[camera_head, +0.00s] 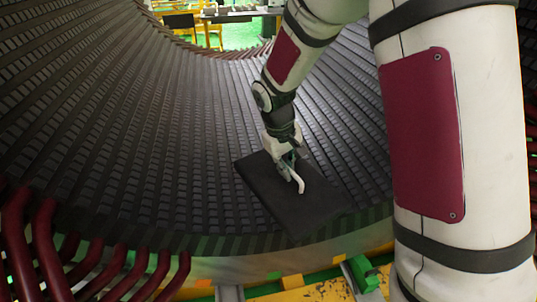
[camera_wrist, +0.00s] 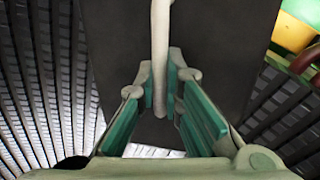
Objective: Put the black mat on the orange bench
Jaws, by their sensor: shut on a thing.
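The black mat (camera_head: 312,212) is a flat dark slab with a pale curved handle (camera_head: 299,184) on top. It hangs tilted in front of the ribbed inner wall, near its lower edge. In the wrist view the mat (camera_wrist: 215,35) fills the upper middle, with the handle (camera_wrist: 160,40) running down between my fingers. My gripper (camera_head: 290,166) is shut on this handle; its green-padded fingers (camera_wrist: 160,85) clasp it from both sides. A yellow-orange surface (camera_head: 325,291) shows at the bottom edge; I cannot tell if it is the orange bench.
The large curved stator wall (camera_head: 140,110) with dark ribs surrounds the mat. Dark red bent pipes (camera_head: 45,240) stand at the lower left. A green block (camera_head: 362,272) sits by the yellow-orange surface. A table (camera_head: 235,16) stands far back on a green floor.

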